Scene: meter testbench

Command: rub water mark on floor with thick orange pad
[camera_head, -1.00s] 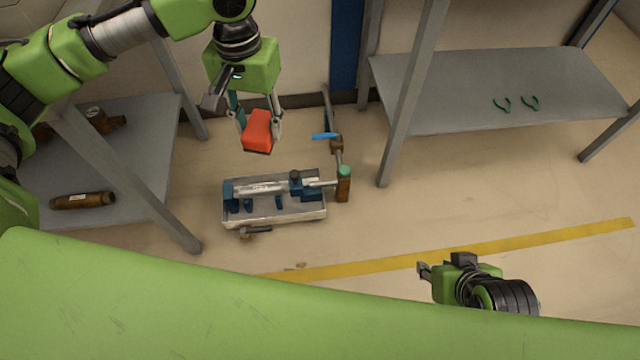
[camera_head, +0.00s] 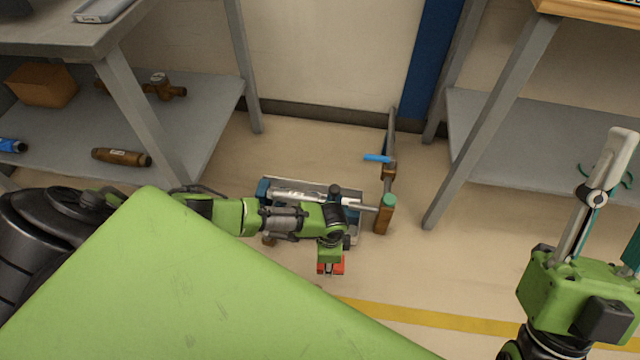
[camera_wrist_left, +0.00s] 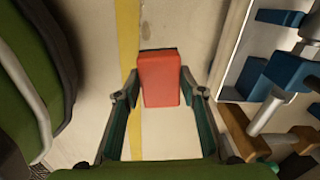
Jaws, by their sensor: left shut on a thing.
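The thick orange pad (camera_wrist_left: 159,80) is a red-orange block with a dark edge, held between the two fingers of my left gripper (camera_wrist_left: 159,92) in the left wrist view. In the head view my left gripper (camera_head: 331,262) points down over the floor in front of the grey toolbox, and the pad (camera_head: 338,266) shows under it. I cannot tell whether the pad touches the floor. A faint darker mark (camera_wrist_left: 147,24) lies on the floor just beyond the pad, by the yellow line. My right gripper (camera_head: 622,200) is at the right edge, fingers up, apparently open and empty, partly cut off.
Shelf units stand left (camera_head: 205,125) and right (camera_head: 490,125). The yellow floor line (camera_head: 430,316) and floor around it are clear.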

